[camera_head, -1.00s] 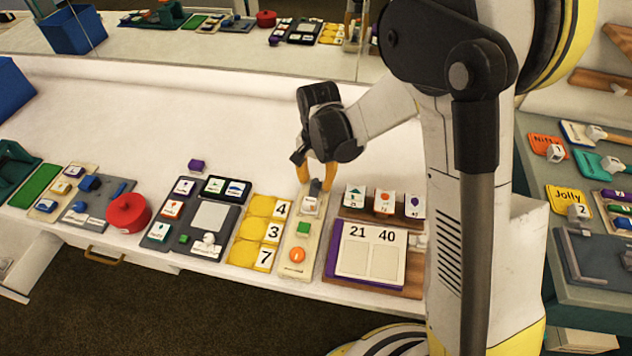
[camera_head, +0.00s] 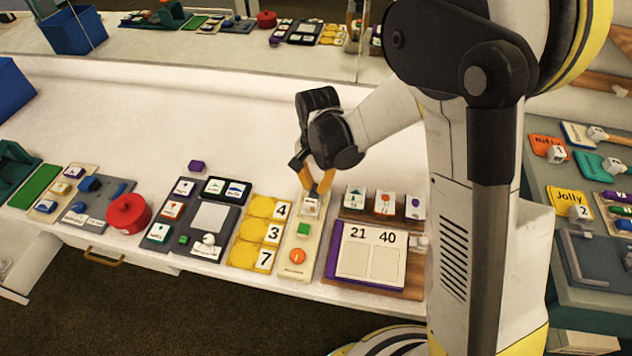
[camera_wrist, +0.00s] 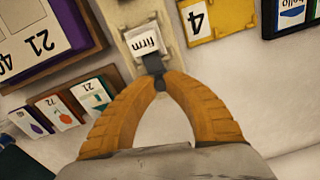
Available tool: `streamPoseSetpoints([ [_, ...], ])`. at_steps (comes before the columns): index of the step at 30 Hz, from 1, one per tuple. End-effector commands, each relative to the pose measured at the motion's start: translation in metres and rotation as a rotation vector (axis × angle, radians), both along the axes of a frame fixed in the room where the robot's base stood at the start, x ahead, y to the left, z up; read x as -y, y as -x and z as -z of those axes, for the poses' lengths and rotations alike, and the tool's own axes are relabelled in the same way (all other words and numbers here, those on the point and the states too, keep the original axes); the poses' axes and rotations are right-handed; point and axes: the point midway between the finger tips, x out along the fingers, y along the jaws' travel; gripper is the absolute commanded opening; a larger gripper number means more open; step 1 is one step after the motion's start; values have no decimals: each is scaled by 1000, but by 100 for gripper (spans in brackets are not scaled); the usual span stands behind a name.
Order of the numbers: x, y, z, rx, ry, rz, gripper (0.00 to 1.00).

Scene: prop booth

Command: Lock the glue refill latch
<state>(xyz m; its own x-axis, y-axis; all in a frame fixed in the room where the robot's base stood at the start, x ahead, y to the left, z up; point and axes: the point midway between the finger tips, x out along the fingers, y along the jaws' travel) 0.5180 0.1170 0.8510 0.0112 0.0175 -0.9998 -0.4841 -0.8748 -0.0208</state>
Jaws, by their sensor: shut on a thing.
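A narrow beige board (camera_head: 293,259) stands near the front of the white table, with an orange round knob (camera_head: 297,256), a green block (camera_head: 303,229) and, at its far end, a white label block (camera_head: 311,205). In the wrist view the label block (camera_wrist: 143,42) reads "firm", and a dark grey latch piece (camera_wrist: 153,64) sits right beside it. My gripper (camera_head: 318,186) reaches the board's far end. In the wrist view its orange fingers (camera_wrist: 160,82) are closed at the tips on the dark latch piece. The fingers partly hide the latch; its locked state cannot be told.
Yellow number tiles (camera_head: 247,254) lie close left of the board. A wooden rack (camera_head: 380,211) with picture blocks and a panel reading 21 40 (camera_head: 371,258) stands close right. A red pot (camera_head: 128,213) is farther left. The table behind the tiles is clear.

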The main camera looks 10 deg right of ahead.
Motion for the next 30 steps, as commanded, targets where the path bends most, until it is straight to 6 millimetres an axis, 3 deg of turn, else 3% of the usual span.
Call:
streamPoseSetpoints([
  [1,-1,2,0,-5,-1,-1,0],
  [3,-1,2,0,-5,-2,-1,26],
  [4,-1,2,0,-5,-2,-1,35],
  [5,-1,2,0,-5,-2,-1,38],
  [17,0,1,-9,-3,-1,0,38],
  [30,2,3,-98,-4,-1,-1,38],
])
